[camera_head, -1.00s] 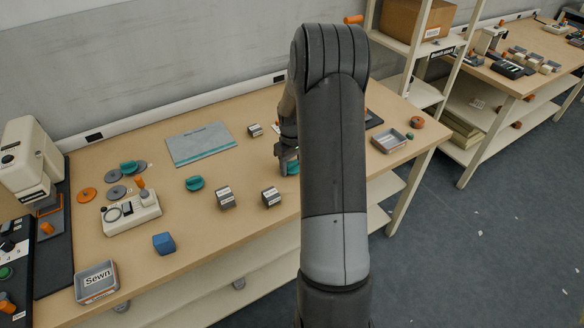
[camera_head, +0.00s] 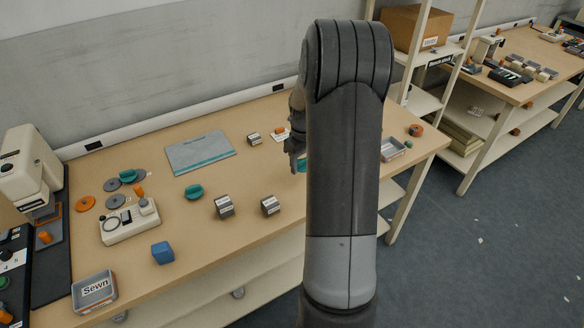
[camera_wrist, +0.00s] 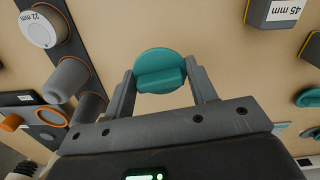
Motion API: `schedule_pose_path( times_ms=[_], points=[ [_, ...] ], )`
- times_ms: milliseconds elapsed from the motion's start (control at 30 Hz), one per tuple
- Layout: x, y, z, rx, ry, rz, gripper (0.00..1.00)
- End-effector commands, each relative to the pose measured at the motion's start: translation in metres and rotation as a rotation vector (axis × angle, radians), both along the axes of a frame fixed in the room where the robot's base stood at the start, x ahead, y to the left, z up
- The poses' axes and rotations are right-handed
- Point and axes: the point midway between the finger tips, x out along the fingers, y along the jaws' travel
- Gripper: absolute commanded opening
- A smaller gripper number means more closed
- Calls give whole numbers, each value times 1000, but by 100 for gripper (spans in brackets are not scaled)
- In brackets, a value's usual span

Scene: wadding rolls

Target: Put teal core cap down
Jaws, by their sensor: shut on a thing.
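The teal core cap (camera_wrist: 160,66) is a round disc with a raised grip bar, in the middle of the wrist view. My gripper (camera_wrist: 163,86) is shut on it, one finger on each side of the bar. In the head view, a small part of the cap (camera_head: 301,165) shows below my gripper (camera_head: 297,157), over the right part of the table (camera_head: 245,240). My arm hides the surface around it, so I cannot tell whether the cap touches the table. Two other teal caps lie at left: one alone (camera_head: 194,191), one by grey discs (camera_head: 128,176).
Grey blocks (camera_head: 224,206) (camera_head: 270,205) and a blue block (camera_head: 163,253) stand on the table. Bare wood surrounds the cap.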

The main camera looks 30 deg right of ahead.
Motion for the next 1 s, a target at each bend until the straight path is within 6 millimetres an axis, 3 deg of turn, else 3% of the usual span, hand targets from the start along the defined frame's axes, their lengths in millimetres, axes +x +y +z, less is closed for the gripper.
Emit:
schedule_pose_path(
  times_ms=[300, 500, 633, 767, 867, 1000],
  points=[
    [-50, -37, 38, -1, -2, -1, 31],
    [-63, -46, 47, 0, -1, 1, 31],
    [-61, -47, 49, 0, -1, 7, 31],
    [-38, -42, 50, 1, -1, 45, 31],
    [-1, -32, 52, 1, -2, 103, 31],
    [63, -5, 55, 2, -2, 210, 31]
  ],
)
